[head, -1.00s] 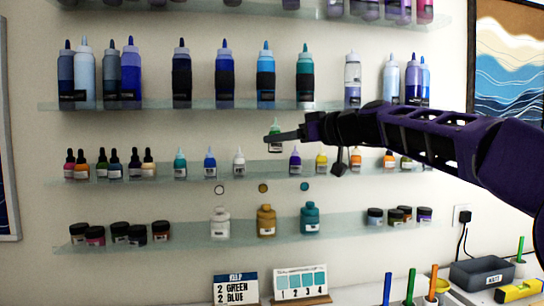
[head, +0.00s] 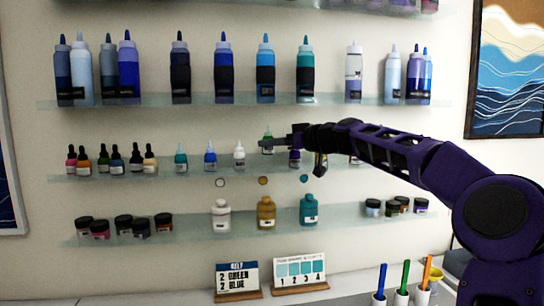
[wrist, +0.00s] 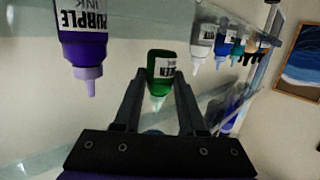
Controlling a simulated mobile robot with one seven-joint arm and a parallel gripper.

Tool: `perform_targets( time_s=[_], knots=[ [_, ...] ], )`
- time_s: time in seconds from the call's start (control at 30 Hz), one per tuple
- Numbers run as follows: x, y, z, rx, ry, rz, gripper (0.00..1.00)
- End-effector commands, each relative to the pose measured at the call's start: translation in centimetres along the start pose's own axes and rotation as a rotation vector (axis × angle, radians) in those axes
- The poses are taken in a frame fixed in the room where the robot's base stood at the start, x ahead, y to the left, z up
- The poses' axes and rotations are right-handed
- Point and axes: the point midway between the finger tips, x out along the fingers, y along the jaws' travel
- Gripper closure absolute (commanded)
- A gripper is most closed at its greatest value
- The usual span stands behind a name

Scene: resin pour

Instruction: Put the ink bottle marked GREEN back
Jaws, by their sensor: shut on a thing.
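My gripper (wrist: 157,88) is shut on the green ink bottle (wrist: 161,66), which has a white label and a pale nozzle; the wrist picture is upside down. In the head view the green bottle (head: 267,142) is upright at the middle shelf (head: 340,166), in the space between the white bottle (head: 239,155) and the purple bottle (head: 295,160). I cannot tell whether its base touches the shelf. My gripper (head: 272,142) reaches in from the right, in front of the purple bottle.
The purple ink bottle (wrist: 82,40) is close beside my gripper in the wrist view, with white and blue bottles on the other side. The upper shelf (head: 335,99) holds tall bottles above. Jars and paint bottles stand on the lower shelf (head: 345,220).

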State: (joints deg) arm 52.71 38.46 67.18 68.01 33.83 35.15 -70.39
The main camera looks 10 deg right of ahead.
Motion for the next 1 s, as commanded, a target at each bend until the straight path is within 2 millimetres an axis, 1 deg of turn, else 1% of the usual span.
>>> perform_targets(
  time_s=[0.23,0.37,0.57,0.77,0.8,0.87,1.0],
  knots=[
    [0.5,0.0,3.3,0.003,0.0,-0.001,1.0],
    [0.9,0.1,3.7,0.001,0.001,-0.002,1.0],
    [0.9,0.2,3.8,0.0,0.001,-0.001,1.0],
    [0.9,0.2,4.2,-0.001,0.001,-0.001,1.0],
    [0.9,0.2,4.1,-0.001,0.001,-0.001,0.56],
    [0.9,0.2,4.1,-0.001,0.001,-0.001,0.47],
    [0.9,0.2,4.1,0.0,0.001,-0.001,0.47]
  ],
)
